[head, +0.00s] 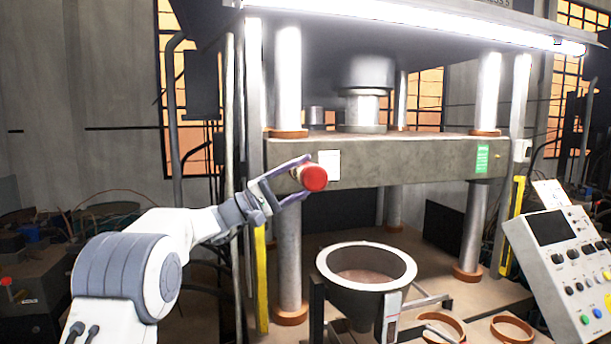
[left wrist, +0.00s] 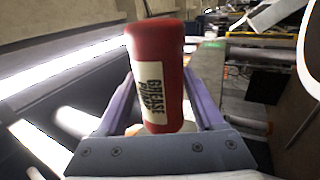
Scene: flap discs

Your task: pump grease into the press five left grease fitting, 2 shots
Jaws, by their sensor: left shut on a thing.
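My left gripper (head: 298,180) is shut on a red cylinder, the grease pump (head: 314,178), and holds it up in front of the press crossbeam's left part. In the left wrist view the grease pump (left wrist: 156,72) sits between the two purple fingers, with a pale label reading "GREASE PUMP". The press (head: 400,157) has a grey crossbeam on metal columns. The left column (head: 289,235) stands below and behind the gripper. I cannot make out the left grease fitting; the gripper and pump cover part of the beam there. My right gripper is not in view.
A funnel-shaped hopper with a white rim (head: 325,262) stands in front of the press. Orange rings (head: 512,329) lie on the bed at the lower right. A control panel (head: 562,262) stands at the right. Yellow guard strips (head: 261,280) flank the columns.

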